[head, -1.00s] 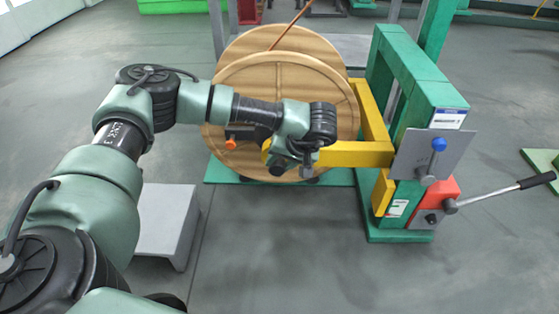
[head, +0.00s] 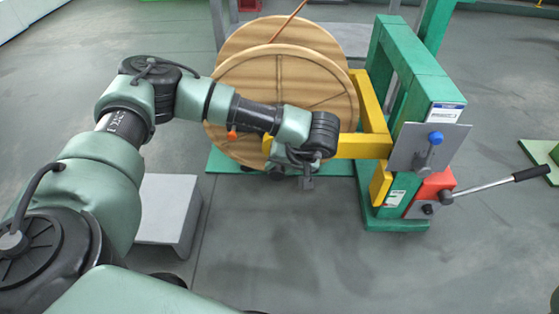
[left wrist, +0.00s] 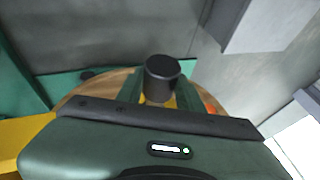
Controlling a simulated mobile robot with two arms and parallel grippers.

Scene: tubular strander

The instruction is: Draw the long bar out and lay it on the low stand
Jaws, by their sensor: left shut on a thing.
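The long bar shows in the left wrist view as a dark round end (left wrist: 162,76) between the two green fingers of my left gripper (left wrist: 160,92). The gripper is shut on it. In the head view my left gripper (head: 291,171) is in front of the wooden reel (head: 245,98), near the end of the yellow arm (head: 362,146). My wrist hides most of the bar there, so how far it sits in the reel cannot be told. The low grey stand (head: 168,212) is on the floor at the left, partly behind my arm. My right gripper is not in view.
A green frame (head: 412,80) with a grey plate (head: 428,148), a blue knob (head: 436,138) and a red block with a long lever (head: 490,187) stands right of the reel. A green base plate (head: 335,167) lies under the reel. The floor in front is clear.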

